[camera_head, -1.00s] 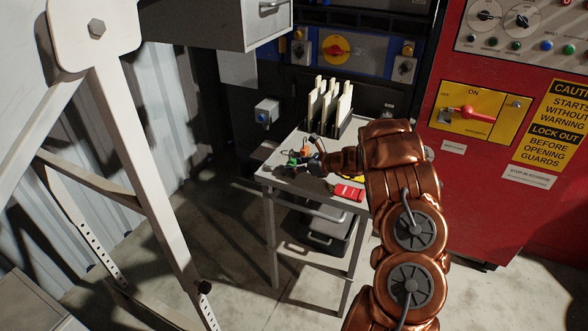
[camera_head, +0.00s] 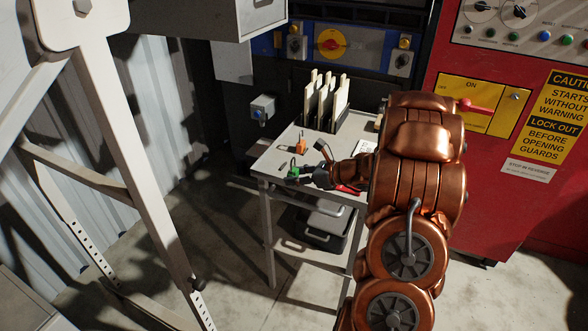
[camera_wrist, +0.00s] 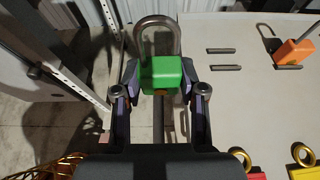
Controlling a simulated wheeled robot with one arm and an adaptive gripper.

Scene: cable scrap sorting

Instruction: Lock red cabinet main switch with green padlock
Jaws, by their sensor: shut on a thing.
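The green padlock (camera_wrist: 163,76) is held between the fingers of my gripper (camera_wrist: 160,82) in the wrist view, its steel shackle pointing away from the gripper. My gripper is shut on its green body. In the head view the green padlock (camera_head: 293,170) shows small at the tip of my gripper (camera_head: 303,175), over the left edge of the small table. The red cabinet (camera_head: 470,190) stands at the right. Its main switch (camera_head: 470,107) has a red handle on a yellow plate marked ON; my arm partly covers the plate.
The grey table (camera_head: 270,160) carries an orange padlock (camera_head: 301,144), also in the wrist view (camera_wrist: 294,50), and a rack of upright cards (camera_head: 325,100). Red and yellow padlocks (camera_wrist: 303,160) lie at the wrist view's lower right. A white frame (camera_head: 125,150) stands at left.

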